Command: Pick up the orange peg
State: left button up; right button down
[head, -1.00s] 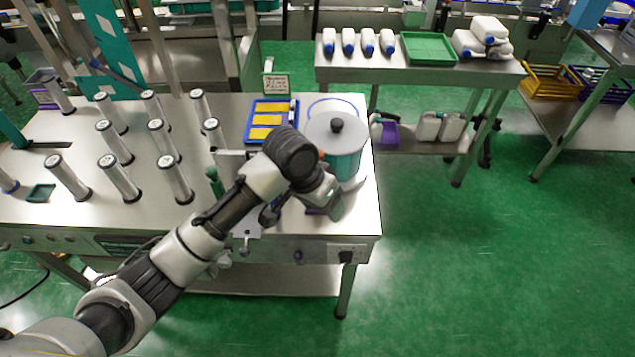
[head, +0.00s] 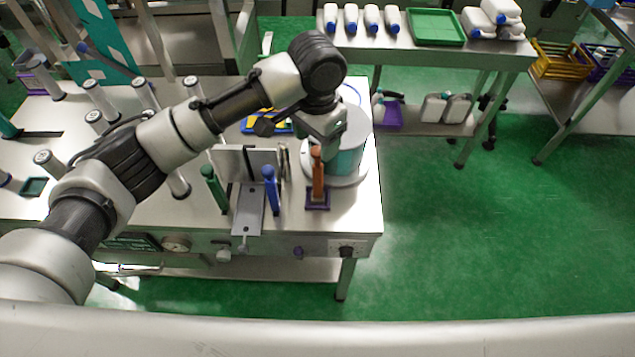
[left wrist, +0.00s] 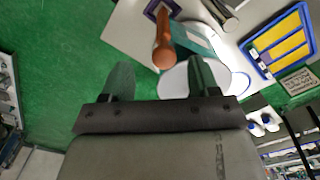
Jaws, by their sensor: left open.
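The orange peg (head: 318,175) stands upright in a small purple base (head: 316,202) near the front right corner of the metal table. My left gripper (head: 321,140) is above and just behind the peg in the head view, and its fingertips are hard to make out there. In the left wrist view the gripper (left wrist: 161,78) is open, with dark green fingers spread apart. The orange peg (left wrist: 164,50) shows between and just beyond the fingertips, not held. Its purple base also shows at the top edge (left wrist: 153,9). My right gripper is not in view.
A blue peg (head: 270,188) and a green peg (head: 214,187) stand left of the orange peg. A teal-sided canister (head: 348,158) is close behind it. Several grey cylinders stand at the table's left. The front right corner of the table is clear.

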aim_at(318, 149)
pick_arm(q)
jog(key=shift+w+f+p, duration=0.15)
jog(key=shift+f, duration=0.5)
jog(key=shift+w+f+p, duration=0.15)
jog(key=shift+f, duration=0.45)
jog(key=shift+w+d+f+p, duration=0.1)
jog(key=shift+f+p, duration=0.3)
jog(key=shift+f, duration=1.6)
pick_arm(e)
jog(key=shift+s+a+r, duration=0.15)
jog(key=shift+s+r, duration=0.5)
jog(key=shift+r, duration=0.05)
pick_arm(q)
jog(key=shift+c, duration=0.4)
grip_shut()
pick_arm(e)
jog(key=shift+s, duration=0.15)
